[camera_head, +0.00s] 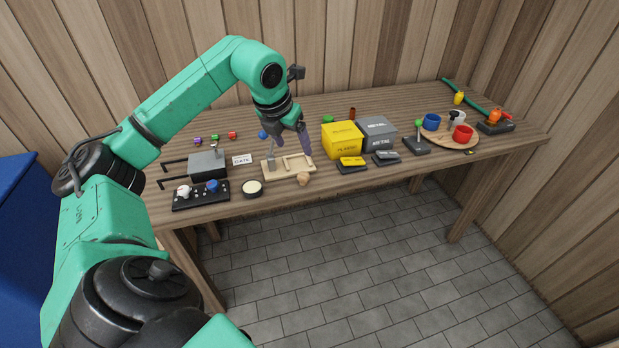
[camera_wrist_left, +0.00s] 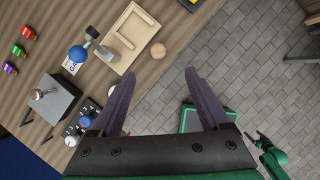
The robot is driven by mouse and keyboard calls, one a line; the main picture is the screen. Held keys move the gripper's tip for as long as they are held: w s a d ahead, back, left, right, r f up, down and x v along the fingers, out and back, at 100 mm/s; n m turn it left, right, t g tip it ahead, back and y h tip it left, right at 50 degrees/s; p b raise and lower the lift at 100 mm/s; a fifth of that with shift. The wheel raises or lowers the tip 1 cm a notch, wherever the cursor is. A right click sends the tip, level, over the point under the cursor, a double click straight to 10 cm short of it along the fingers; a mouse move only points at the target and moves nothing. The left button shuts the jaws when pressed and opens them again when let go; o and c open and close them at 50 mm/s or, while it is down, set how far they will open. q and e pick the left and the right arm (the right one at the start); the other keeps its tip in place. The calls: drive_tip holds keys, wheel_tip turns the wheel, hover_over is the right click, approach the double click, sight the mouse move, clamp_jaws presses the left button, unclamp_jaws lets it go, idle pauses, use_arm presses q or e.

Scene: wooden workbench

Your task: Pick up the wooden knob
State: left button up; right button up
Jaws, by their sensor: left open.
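The wooden knob (camera_head: 303,179) is a small, light-brown round piece at the bench's front edge, just in front of a pale wooden tray-like frame (camera_head: 270,171). In the left wrist view, the knob (camera_wrist_left: 157,50) shows whole, beyond the fingertips and roughly midway between them. My left gripper (camera_head: 290,146) is open and empty, above the wooden frame and behind the knob in the head view. Its two purple fingers (camera_wrist_left: 160,76) are spread wide and appear apart from the knob.
A lever with a blue ball (camera_wrist_left: 77,53) stands beside the frame. A round dark-rimmed tin (camera_head: 252,188) and a black panel with knobs (camera_head: 200,195) are to the left. Yellow (camera_head: 342,140) and grey (camera_head: 378,133) boxes stand right. The bench edge drops to the tiled floor.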

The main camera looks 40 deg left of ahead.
sight(303, 175)
use_arm(q)
drive_tip(key=x, duration=0.5)
drive_tip(key=p+x, duration=0.1)
drive_tip(key=x, duration=0.3)
drive_tip(key=p+x, duration=0.1)
drive_tip(key=x, duration=0.4)
drive_tip(key=shift+s+a+f, duration=0.25)
drive_tip(key=shift+f, duration=0.15)
drive_tip(key=shift+s+r, duration=0.1)
drive_tip(key=c, duration=1.2)
clamp_jaws()
